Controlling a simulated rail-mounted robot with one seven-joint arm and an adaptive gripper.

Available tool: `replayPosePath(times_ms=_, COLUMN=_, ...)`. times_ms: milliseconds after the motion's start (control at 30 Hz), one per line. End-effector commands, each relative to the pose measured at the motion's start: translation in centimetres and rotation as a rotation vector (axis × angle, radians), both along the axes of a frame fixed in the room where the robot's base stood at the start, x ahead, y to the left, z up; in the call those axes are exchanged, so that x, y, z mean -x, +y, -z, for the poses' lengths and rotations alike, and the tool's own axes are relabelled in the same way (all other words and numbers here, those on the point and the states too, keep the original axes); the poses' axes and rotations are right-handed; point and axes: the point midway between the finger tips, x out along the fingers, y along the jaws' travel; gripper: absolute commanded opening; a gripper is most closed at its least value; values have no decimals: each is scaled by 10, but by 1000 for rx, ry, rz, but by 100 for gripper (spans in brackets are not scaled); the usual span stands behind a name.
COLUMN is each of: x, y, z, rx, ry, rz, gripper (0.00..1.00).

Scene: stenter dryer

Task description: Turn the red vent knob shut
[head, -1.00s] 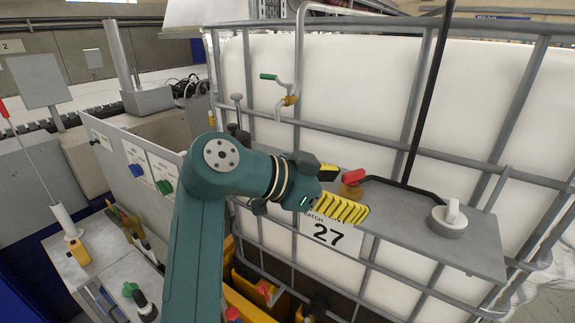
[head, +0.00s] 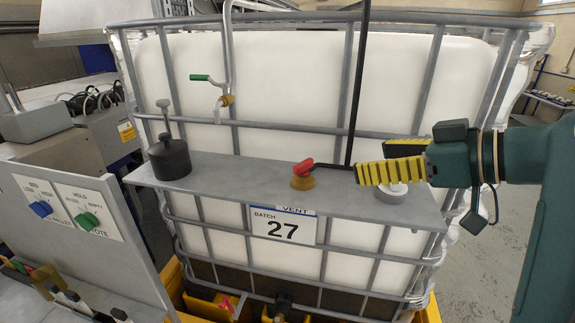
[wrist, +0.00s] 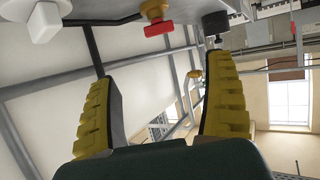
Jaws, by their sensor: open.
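The red vent knob (head: 303,168) sits on a brass-coloured base on the grey shelf, above the VENT label, in the head view. In the wrist view the red knob (wrist: 158,29) shows near the top edge, beyond and above the fingers. My gripper (head: 370,161) reaches in from the right with its yellow fingers pointing left at the knob. The fingertips appear just right of the knob, and a small gap shows. In the wrist view my gripper (wrist: 165,85) is open, with nothing between its fingers.
A white cap (head: 392,188) on the shelf (head: 235,178) is partly hidden by my fingers. A black weight-like object (head: 170,158) stands at the shelf's left end. A black hose (head: 358,80) rises behind the knob. The green-handled valve (head: 208,79) hangs from the pipe behind.

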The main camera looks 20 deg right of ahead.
Motion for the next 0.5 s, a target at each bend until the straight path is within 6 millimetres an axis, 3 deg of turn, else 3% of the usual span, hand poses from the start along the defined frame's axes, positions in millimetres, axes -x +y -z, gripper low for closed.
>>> replayPosePath(times_ms=167, x=-24, y=16, z=9, rx=-3, ry=4, rz=-6, gripper=85)
replayPosePath(times_ms=500, x=-91, y=52, z=40, rx=-5, ry=7, rz=-5, gripper=85)
